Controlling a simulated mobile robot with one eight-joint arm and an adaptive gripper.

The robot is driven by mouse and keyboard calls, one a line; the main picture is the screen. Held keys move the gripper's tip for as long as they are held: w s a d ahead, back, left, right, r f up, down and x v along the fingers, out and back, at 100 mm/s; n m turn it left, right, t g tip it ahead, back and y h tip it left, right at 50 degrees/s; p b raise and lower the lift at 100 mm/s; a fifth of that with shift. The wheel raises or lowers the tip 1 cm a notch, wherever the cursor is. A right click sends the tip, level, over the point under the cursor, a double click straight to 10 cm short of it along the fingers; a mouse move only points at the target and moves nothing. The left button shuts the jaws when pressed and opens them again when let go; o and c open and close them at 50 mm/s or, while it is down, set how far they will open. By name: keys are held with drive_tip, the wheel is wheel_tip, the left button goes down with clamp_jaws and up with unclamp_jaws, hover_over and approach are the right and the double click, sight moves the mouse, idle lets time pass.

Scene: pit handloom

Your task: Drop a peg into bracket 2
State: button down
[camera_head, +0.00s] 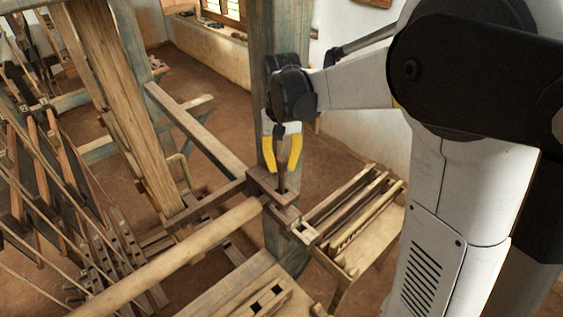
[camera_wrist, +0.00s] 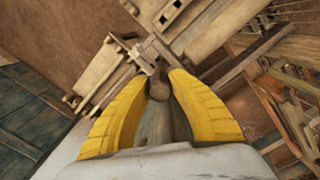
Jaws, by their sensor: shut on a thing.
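My gripper (camera_head: 281,168) has yellow fingers and points down beside the grey-blue post. It is shut on a thin dark wooden peg (camera_head: 282,178). The peg is roughly upright, and its lower end is at a dark opening in a wooden bracket (camera_head: 262,187). I cannot tell whether the peg tip is inside the opening or just above it. In the wrist view the peg (camera_wrist: 158,91) shows its round knob between the yellow fingers (camera_wrist: 160,84). Which bracket is number 2 is not marked in view.
A thick round beam (camera_head: 170,258) runs up to the bracket from the lower left. A slatted wooden bench (camera_head: 365,240) stands at right. The grey-blue post (camera_head: 283,60) rises close behind my gripper.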

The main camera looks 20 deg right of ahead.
drive_tip(key=shift+f+b, duration=3)
drive_tip(key=shift+f, duration=1)
drive_tip(key=c, duration=1.2)
unclamp_jaws()
wheel_tip(320, 180, up, 10)
wheel_tip(320, 180, up, 7)
drive_tip(key=p, duration=0.5)
hover_over(281, 193)
drive_tip(key=shift+w+d, duration=0.25)
drive_tip(key=shift+w, duration=0.2)
